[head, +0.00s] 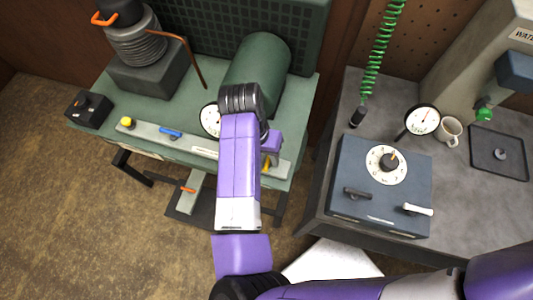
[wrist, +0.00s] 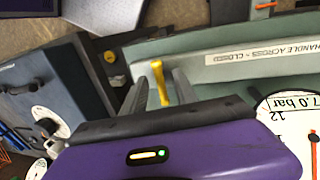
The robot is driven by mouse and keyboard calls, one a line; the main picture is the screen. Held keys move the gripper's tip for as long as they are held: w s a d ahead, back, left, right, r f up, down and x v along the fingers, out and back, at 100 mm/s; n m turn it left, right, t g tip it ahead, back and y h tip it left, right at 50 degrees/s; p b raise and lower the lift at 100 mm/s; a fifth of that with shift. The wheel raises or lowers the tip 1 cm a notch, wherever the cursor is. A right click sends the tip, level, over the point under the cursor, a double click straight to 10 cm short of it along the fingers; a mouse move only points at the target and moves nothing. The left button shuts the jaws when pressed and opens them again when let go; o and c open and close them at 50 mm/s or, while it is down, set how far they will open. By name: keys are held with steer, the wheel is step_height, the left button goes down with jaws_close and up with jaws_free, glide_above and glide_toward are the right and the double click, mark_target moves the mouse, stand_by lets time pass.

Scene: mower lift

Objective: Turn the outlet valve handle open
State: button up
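A yellow valve handle (wrist: 161,88) shows in the wrist view at the end of a pale green rail (wrist: 240,55), and it stands roughly across the rail's length. The rail's label reads "HANDLE ACROSS = CLOSED". In the head view only a little of the yellow handle (head: 266,164) shows beside my wrist. My gripper (wrist: 158,82) is open, with one grey finger on each side of the handle and gaps visible between. My forearm hides part of the rail in the head view.
A gauge reading 7.0 bar (wrist: 290,115) is close to my gripper. A blue handle (head: 170,133) and a yellow knob (head: 127,122) sit farther left on the rail. A green tank (head: 258,72) stands behind. A dark control box (head: 380,190) is on the right bench.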

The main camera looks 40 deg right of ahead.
step_height(320, 180, up, 7)
steer(key=w+b, duration=0.1)
steer(key=shift+a, duration=0.45)
